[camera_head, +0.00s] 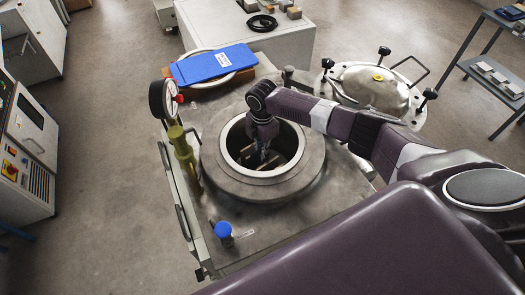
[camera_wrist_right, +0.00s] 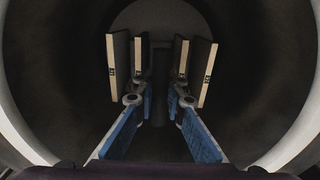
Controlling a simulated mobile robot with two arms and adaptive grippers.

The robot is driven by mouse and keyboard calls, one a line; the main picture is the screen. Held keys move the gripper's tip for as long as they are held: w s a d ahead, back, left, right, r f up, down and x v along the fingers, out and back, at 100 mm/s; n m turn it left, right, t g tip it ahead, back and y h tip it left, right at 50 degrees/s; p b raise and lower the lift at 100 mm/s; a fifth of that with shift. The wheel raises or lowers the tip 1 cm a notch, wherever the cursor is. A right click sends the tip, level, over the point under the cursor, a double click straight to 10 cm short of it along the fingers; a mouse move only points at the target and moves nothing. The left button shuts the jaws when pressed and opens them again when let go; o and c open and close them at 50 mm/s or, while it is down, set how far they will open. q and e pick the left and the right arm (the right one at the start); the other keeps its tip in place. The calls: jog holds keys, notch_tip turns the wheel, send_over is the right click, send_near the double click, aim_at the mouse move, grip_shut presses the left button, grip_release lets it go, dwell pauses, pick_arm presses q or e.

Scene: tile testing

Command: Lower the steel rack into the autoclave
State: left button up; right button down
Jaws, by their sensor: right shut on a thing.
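The autoclave (camera_head: 218,184) is a round grey vessel with its mouth open, set in a metal bench. My right gripper (camera_head: 262,154) reaches straight down into the mouth, shut on the steel rack. In the right wrist view, the blue pads of my right gripper (camera_wrist_right: 158,101) point down into the dark vessel. Beyond them, several upright pale tiles (camera_wrist_right: 201,74) stand in two groups, left and right. The tiles show dimly in the head view too. The rack's frame is mostly hidden by the gripper and shadow, and I cannot tell whether it touches the bottom. My left gripper is out of view.
A pressure gauge (camera_head: 158,98) and an olive valve (camera_head: 181,147) rise left of the mouth. A blue pad (camera_head: 214,64) lies behind it. The round lid (camera_head: 373,87) sits open at the right. A blue-capped knob (camera_head: 223,230) stands at the front.

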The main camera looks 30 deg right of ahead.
jog(key=shift+w+r, duration=0.1)
jog(key=shift+r, duration=0.05)
jog(key=c, duration=1.9)
grip_release()
jog(key=shift+s+f, duration=0.2)
jog(key=shift+s, duration=0.05)
notch_tip(320, 180, up, 20)
jog(key=p, duration=1.8)
